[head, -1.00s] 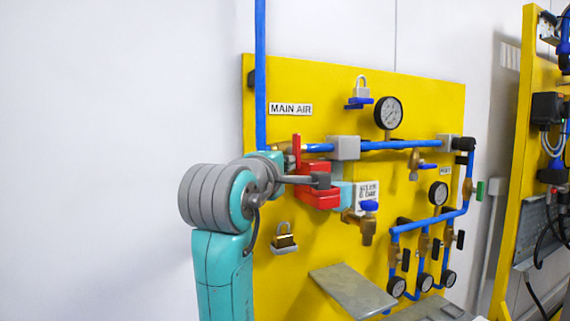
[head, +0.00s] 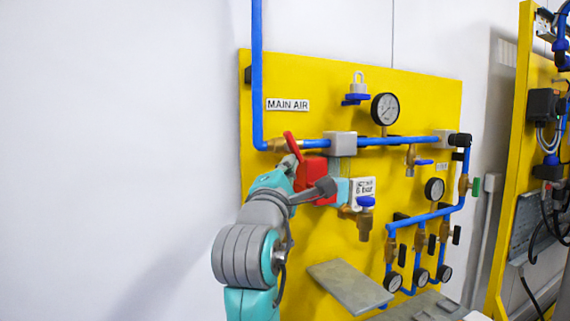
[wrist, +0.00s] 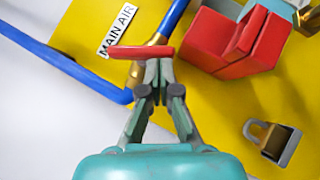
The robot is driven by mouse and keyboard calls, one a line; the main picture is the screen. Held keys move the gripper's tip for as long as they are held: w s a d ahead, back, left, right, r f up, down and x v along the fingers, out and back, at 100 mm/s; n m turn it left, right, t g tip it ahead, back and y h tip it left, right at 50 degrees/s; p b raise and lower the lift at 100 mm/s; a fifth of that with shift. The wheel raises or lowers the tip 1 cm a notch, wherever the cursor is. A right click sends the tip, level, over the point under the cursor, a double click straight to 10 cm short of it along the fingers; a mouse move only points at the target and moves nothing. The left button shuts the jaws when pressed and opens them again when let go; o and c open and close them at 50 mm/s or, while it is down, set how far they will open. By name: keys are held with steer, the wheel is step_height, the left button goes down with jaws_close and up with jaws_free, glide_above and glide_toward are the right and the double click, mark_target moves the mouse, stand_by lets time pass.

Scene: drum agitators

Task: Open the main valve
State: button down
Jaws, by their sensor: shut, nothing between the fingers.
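The main valve's red lever handle (head: 291,146) sits on a brass fitting in the blue pipe, just below the MAIN AIR label (head: 287,105). In the head view it leans, its top end to the left. In the wrist view the red handle (wrist: 140,52) lies across the tips of my gripper (wrist: 158,72), beside the brass valve body (wrist: 158,40). My gripper's fingers are shut together with nothing between them, and look to be touching or very close to the handle. In the head view my gripper (head: 291,164) is partly hidden by my wrist.
A red block (head: 312,172) is close to the right of my gripper. A brass padlock (wrist: 272,143) hangs lower. White wall is free at left.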

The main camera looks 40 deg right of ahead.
steer(key=shift+s+d+n+t+y, duration=0.1)
steer(key=shift+d+n+t+y, duration=0.4)
steer(key=shift+n+t, duration=0.85)
steer(key=shift+s+d+n+t+y, duration=0.15)
steer(key=shift+d+n+t, duration=0.65)
steer(key=shift+n, duration=0.85)
steer(key=shift+s+d+n+t+y, duration=0.1)
steer(key=shift+d+n+t+y, duration=0.3)
steer(key=shift+n+t, duration=1)
steer(key=shift+d, duration=0.25)
glide_toward(304, 161)
steer(key=s+d+f, duration=0.1)
steer(key=d+f, duration=0.2)
steer(key=f, duration=0.2)
steer(key=shift+s+f, duration=0.15)
steer(key=shift+s, duration=0.05)
steer(key=shift+d, duration=0.1)
